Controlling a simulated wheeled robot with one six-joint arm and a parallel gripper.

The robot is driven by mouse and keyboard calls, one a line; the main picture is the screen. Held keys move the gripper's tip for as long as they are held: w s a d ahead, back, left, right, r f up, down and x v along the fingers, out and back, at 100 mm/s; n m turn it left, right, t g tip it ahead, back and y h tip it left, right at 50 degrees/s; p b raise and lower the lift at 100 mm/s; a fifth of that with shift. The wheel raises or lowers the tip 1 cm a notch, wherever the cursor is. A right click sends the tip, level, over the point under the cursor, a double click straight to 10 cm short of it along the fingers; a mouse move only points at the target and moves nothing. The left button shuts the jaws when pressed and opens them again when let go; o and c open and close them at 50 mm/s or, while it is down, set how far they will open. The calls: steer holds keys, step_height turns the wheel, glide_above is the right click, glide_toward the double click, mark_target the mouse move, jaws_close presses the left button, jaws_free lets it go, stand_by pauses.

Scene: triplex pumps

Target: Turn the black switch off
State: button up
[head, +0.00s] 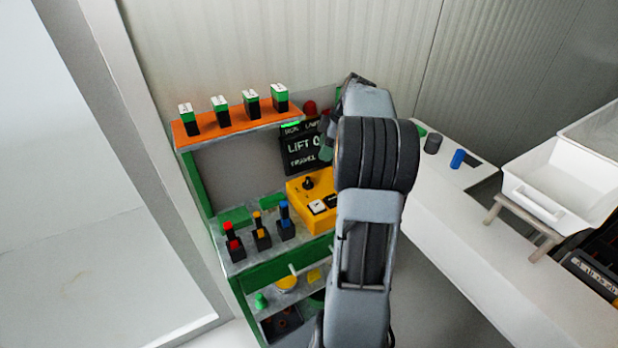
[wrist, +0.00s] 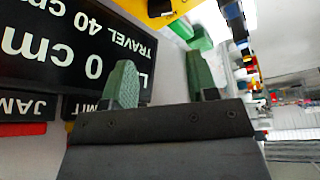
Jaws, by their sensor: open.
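A black switch knob (head: 308,183) stands on top of the yellow control box (head: 300,205) on the green bench. In the wrist view a black part (wrist: 160,8), perhaps this knob, shows at the top edge on the yellow box (wrist: 200,4). My gripper (wrist: 162,80) is open, with nothing between its two green fingers. It is in front of the black display panel, above and to the right of the knob in the head view, apart from it. My arm hides the right part of the box in the head view.
The black display (head: 303,152) reads LIFT 0 and lies close to my fingers. Red, yellow and blue levers (head: 262,232) stand left of the box. An orange shelf (head: 240,124) holds several green-black blocks. A white counter (head: 450,180) is at right.

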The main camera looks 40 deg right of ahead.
mark_target(308, 179)
steer(key=p+x, duration=0.1)
steer(key=x, duration=1.1)
steer(key=shift+f, duration=0.3)
steer(key=shift+c, duration=0.5)
